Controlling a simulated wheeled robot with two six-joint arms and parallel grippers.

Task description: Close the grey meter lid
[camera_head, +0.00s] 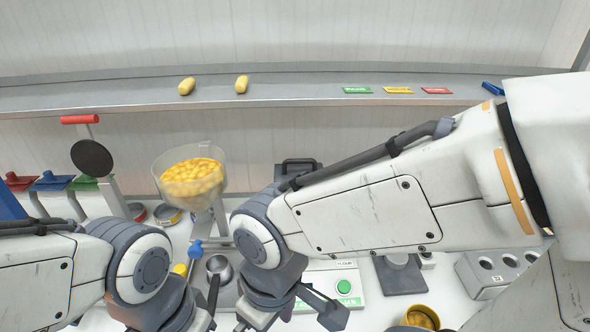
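A white box (318,277) with a green round button and a small label stands right of the middle, partly behind my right gripper. I cannot tell whether it is the meter. A grey square piece (400,274) with a round top lies to its right, partly hidden by my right arm; I cannot tell whether it is the lid. My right gripper (290,318) points down in front of the white box, its dark fingers spread with nothing seen between them. My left gripper (203,318) is at the lower left, beside a small metal cup (219,267); its fingertips are only partly visible.
A clear hopper (190,180) of yellow pellets stands left of centre. A black handled case (297,167) is behind my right arm. A grey holed block (497,271) and a yellow cup (421,317) are at right. The back shelf (290,87) holds two yellow pieces and coloured labels.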

